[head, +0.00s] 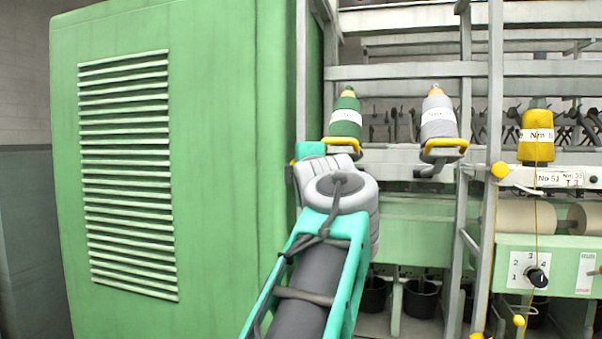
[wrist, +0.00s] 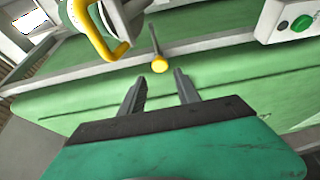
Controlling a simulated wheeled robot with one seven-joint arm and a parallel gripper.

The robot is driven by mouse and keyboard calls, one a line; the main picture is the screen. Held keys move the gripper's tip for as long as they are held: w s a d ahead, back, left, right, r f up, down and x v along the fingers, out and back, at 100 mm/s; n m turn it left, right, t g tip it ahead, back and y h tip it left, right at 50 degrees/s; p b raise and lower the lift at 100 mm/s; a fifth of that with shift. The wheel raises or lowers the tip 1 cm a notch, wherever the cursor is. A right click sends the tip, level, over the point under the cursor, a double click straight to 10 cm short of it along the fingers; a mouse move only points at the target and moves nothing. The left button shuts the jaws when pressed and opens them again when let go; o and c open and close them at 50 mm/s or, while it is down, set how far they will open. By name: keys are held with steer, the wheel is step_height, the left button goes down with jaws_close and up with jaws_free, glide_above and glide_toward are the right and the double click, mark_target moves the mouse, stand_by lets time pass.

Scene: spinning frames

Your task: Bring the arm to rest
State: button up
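My gripper (wrist: 160,88) shows in the wrist view with its two dark fingers apart and nothing between them. Beyond the fingertips is a green machine panel, with a yellow-tipped rod (wrist: 159,65) just past them; I cannot tell the exact gap. In the head view my arm, with teal and grey links, reaches forward from the bottom centre towards the spinning frame. Its far end is hidden behind the grey joint, so the gripper does not show there.
A green cabinet (head: 215,150) stands close on the left. Green (head: 346,118), grey (head: 438,118) and yellow (head: 537,132) bobbins stand on the frame. A grey upright post (head: 491,130) and a dial panel (head: 529,271) are to the right. Black pots (head: 421,298) stand below.

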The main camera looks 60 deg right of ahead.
stand_by(0.3)
steer(key=w+a+f+m+t+y+p, duration=0.1)
steer(key=w+a+f+y, duration=0.2)
steer(key=w+a+f, duration=0.4)
steer(key=w+a+f+m+y+p, duration=0.2)
steer(key=w+a+f+y, duration=0.25)
steer(key=w+f, duration=0.45)
steer(key=w+a+f+m+g+y+p, duration=0.1)
steer(key=w+a+f+y, duration=0.15)
steer(key=a+f, duration=0.45)
steer(key=w+a+f+y, duration=0.2)
steer(key=w+a+f, duration=0.3)
steer(key=a, duration=0.5)
steer(key=s+a+f+m+g+y+p, duration=0.1)
steer(key=s+a+f+g, duration=0.2)
steer(key=s+a+f, duration=0.3)
steer(key=s+a+f+m+g+y+p, duration=0.1)
steer(key=s+a+f, duration=0.5)
steer(key=a+f, duration=0.6)
steer(key=a+g+y, duration=0.1)
steer(key=a+g, duration=0.1)
steer(key=a, duration=0.1)
steer(key=shift+s+f+p, duration=0.3)
steer(key=shift+s+f, duration=0.05)
